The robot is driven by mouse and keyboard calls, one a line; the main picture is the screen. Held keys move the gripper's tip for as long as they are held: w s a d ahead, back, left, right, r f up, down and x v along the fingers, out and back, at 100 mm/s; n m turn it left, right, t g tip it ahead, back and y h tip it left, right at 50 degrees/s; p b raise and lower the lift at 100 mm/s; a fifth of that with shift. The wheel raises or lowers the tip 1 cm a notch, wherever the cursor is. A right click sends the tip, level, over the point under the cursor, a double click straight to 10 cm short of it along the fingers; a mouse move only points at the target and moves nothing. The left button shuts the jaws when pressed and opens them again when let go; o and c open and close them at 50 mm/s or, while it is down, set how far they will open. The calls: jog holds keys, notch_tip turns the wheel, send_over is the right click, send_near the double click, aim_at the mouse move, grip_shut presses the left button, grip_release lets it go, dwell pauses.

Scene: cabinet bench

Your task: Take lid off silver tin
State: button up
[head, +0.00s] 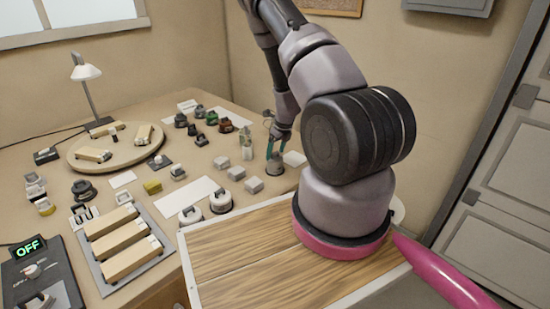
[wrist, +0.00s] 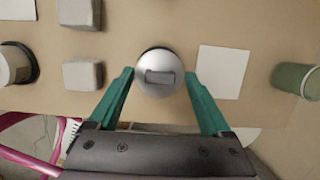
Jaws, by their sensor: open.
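The silver tin (wrist: 160,62) shows from above in the wrist view as a round, shiny silver top with a grey block-shaped handle (wrist: 160,78). In the head view the tin (head: 275,166) stands on the bench, partly behind my gripper. My gripper (wrist: 160,84) is open, with one green finger on each side of the tin. In the wrist view gaps show between the fingers and the tin, so it is not gripped. In the head view my gripper (head: 277,150) points down at the tin. The tin's body is hidden under its top in the wrist view.
Grey blocks (wrist: 83,75) lie left of the tin, and a white square (wrist: 220,71) lies close on its right. A green cylinder (wrist: 297,80) is farther right. In the head view, a wooden board (head: 230,250) fills the front, and several small items crowd the bench (head: 100,200).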

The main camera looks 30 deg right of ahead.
grip_shut()
jog(key=shift+r, duration=0.15)
